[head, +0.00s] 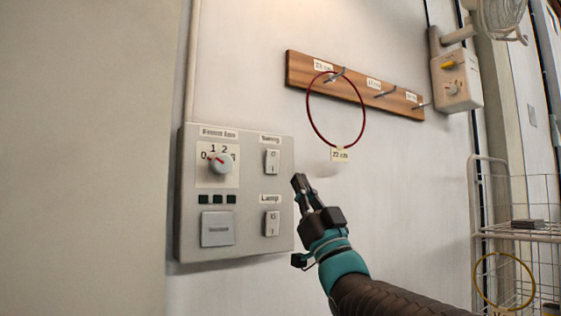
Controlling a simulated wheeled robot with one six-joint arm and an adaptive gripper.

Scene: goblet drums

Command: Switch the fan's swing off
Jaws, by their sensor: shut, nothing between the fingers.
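A grey control panel (186,225) is mounted on the white wall at the left of the head view. Its upper right holds a white rocker switch (272,161) under a label that seems to read "Swing". A rotary knob (220,163) with marks 0, 1, 2 sits at its upper left under a blurred label. A second rocker (272,223) labelled "Lamp" is below the swing rocker. My gripper (299,182) is shut and empty, just right of the panel and slightly lower than the swing rocker, apart from it. Which way the rocker is tipped is too small to tell.
A wooden hook rail (355,88) with a hanging red ring (309,112) is above and right of my gripper. A wall fan (500,18) with its own control box (457,82) is at upper right. A wire rack (515,236) stands at right.

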